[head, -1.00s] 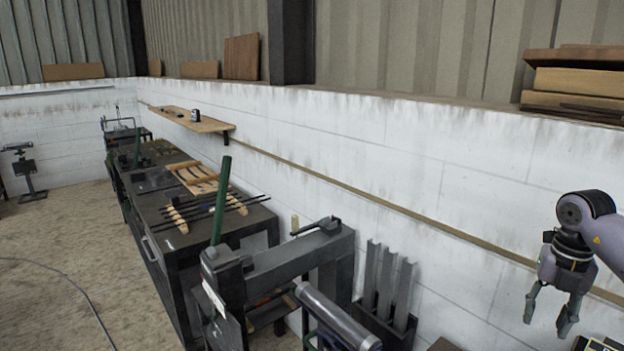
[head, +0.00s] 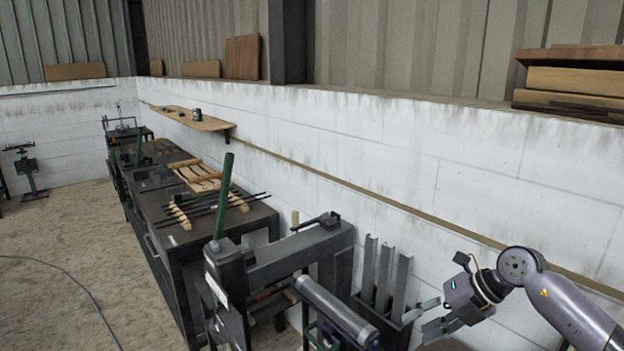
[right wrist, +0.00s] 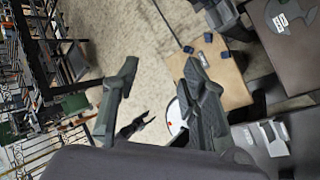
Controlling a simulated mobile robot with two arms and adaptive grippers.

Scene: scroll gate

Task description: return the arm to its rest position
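My right arm comes in from the right edge of the head view. My right gripper (head: 424,314) is in the lower right, tilted with its fingers pointing left. Its two fingers are spread and nothing is between them. In the right wrist view the fingers of the right gripper (right wrist: 160,82) also stand well apart and empty. My left gripper does not show in the head view.
A rack with upright metal channels (head: 383,280) stands just left of the right gripper. A black machine with a green lever (head: 222,195) stands farther left. A long workbench (head: 185,235) runs along the white wall (head: 400,170). Open floor (head: 55,240) lies left.

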